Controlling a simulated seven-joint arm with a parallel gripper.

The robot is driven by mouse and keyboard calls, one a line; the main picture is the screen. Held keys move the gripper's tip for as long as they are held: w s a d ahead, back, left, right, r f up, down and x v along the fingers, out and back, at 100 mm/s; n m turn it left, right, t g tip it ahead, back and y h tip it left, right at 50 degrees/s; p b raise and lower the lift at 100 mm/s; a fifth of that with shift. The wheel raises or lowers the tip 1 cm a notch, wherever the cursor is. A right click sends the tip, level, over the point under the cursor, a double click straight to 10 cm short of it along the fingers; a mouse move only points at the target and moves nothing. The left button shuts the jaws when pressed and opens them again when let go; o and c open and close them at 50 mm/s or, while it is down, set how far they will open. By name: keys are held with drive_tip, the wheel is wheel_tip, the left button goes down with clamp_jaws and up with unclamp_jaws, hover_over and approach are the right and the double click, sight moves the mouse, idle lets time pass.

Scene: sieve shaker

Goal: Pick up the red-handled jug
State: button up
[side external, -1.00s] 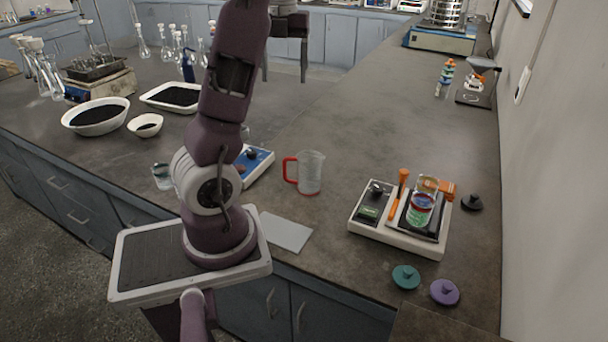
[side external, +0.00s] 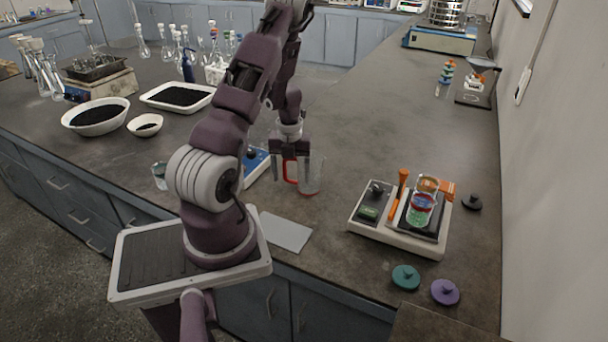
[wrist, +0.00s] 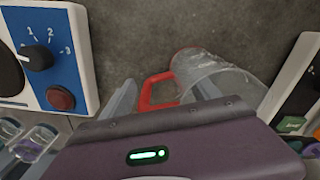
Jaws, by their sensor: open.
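The red-handled jug (side external: 313,176) is clear and stands upright on the bench, its handle facing left. My gripper (side external: 290,172) is open at the jug's handle side and partly hides the jug. In the wrist view the jug (wrist: 218,75) lies at upper right, with its red handle (wrist: 154,90) between the two fingers of my gripper (wrist: 165,95). I cannot tell whether a finger touches the jug.
A blue-topped device (side external: 256,162) with a dial stands close left of the jug. A white device (side external: 385,232) with a beaker (side external: 421,208) stands to the right. A pale flat plate (side external: 285,231) lies in front. The bench behind the jug is clear.

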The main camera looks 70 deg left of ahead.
drive_tip(key=shift+f, duration=0.6)
drive_tip(key=shift+c, duration=0.2)
clamp_jaws()
drive_tip(key=shift+r, duration=0.1)
